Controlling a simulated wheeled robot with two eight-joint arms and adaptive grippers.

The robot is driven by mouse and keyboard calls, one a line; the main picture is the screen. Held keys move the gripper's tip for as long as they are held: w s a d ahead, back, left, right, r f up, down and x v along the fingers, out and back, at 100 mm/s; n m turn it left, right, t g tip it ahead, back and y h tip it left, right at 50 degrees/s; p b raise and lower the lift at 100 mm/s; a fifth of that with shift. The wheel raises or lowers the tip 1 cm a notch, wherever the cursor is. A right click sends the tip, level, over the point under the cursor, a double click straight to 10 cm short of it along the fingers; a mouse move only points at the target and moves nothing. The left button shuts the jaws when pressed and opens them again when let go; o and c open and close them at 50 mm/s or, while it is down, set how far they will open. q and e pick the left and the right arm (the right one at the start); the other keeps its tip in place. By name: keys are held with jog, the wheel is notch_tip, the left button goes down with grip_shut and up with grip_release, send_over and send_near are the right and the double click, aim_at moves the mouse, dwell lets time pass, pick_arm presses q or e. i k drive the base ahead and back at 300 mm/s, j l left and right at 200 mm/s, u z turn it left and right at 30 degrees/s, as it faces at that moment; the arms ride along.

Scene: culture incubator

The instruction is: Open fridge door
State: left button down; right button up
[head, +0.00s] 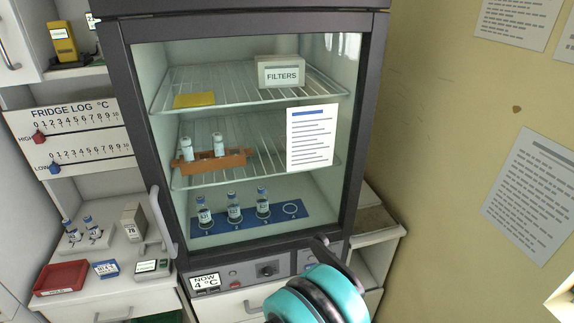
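The fridge (118,90) is a dark-framed cabinet in the middle of the head view. Its glass door (250,140) looks shut, with the dark frame flush against the body. A pale vertical door handle (162,222) stands out at the door's lower left edge. A white printed sheet (310,137) shows at the right of the glass. A teal and black part of one of my arms rises at the bottom, in front of the fridge's lower right. I cannot tell which arm it is. Neither gripper's fingers can be seen.
Behind the glass are a FILTERS box (281,72), a yellow item (194,100), an orange rack (212,162) with vials, and a blue mat (250,219) with vials. Left of the handle, the counter holds a grey box (134,222) and a red tray (60,279). A yellow wall (450,120) stands right.

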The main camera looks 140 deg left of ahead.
aim_at(311, 130)
jog(key=k+j+u, duration=0.1)
jog(key=u, duration=2.5)
jog(key=i+l+u, duration=0.1)
jog(key=u, duration=2.2)
jog(key=k+j+u, duration=0.1)
jog(key=k, duration=0.05)
